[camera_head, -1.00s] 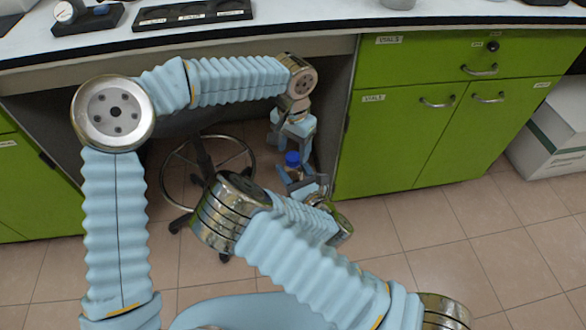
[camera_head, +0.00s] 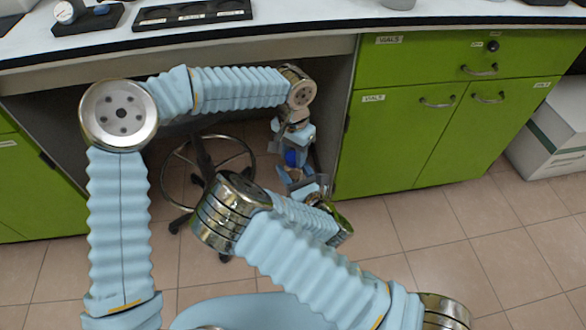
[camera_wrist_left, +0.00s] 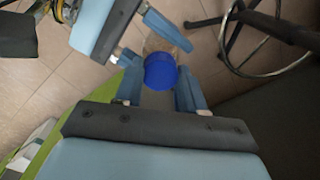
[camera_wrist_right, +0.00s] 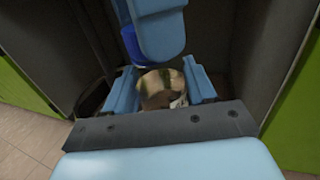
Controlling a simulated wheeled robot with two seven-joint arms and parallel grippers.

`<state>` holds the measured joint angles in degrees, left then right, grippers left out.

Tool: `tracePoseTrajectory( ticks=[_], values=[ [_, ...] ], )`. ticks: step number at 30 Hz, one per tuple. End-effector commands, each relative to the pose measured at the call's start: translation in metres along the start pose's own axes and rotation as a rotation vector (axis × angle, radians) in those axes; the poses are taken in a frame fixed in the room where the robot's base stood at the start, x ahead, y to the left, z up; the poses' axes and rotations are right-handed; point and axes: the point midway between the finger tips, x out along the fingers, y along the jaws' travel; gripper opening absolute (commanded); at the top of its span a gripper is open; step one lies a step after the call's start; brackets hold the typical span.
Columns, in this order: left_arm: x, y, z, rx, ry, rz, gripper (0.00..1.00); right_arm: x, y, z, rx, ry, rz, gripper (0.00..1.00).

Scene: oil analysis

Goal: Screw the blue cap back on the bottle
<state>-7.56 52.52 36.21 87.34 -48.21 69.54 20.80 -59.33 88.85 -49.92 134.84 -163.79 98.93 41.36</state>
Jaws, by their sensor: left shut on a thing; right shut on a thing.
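The blue cap (camera_head: 291,158) sits at the top of the bottle, between the fingers of my left gripper (camera_head: 291,155). In the left wrist view the cap (camera_wrist_left: 160,71) is between both fingertips, and my left gripper (camera_wrist_left: 158,88) is shut on it. The bottle (camera_wrist_right: 157,90) is clear with a brownish tint and is held between the fingers of my right gripper (camera_wrist_right: 162,88), below the left gripper. The cap (camera_wrist_right: 131,44) shows partly behind the left gripper in the right wrist view. I cannot tell how far the cap is threaded.
A stool (camera_head: 207,165) with a ring stands under the bench, left of the grippers. Green cabinets (camera_head: 400,135) stand close on the right. The bench top (camera_head: 310,20) is above, with a black labelled tray (camera_head: 192,14). A white box (camera_head: 555,130) stands at far right.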

Motion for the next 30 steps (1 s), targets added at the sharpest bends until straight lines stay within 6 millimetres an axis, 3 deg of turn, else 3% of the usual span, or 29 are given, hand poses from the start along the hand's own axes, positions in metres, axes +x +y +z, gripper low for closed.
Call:
tracePoseTrajectory(
  ticks=[4,5,10,21,26,30],
  values=[
    [0.000,0.000,0.000,0.000,0.000,0.000,0.03,0.000,0.000,0.000,0.000,-0.001,0.000,0.00],
    [0.000,0.000,0.000,0.000,0.000,0.000,0.42,0.000,0.000,0.000,0.000,-0.001,0.000,0.00],
    [0.000,0.000,0.000,0.000,0.000,0.000,0.68,0.000,0.000,0.000,0.000,-0.001,0.000,0.00],
    [-0.005,0.000,-0.001,-0.001,0.002,-0.001,0.69,0.000,0.000,0.001,0.000,-0.001,0.000,0.00],
    [-0.030,0.000,-0.001,-0.001,0.004,-0.001,0.69,0.000,0.000,0.001,0.000,-0.001,0.000,0.00],
    [-0.061,-0.001,-0.001,-0.001,0.005,-0.003,0.69,0.000,0.000,0.000,0.000,-0.001,0.000,0.00]
  ],
)
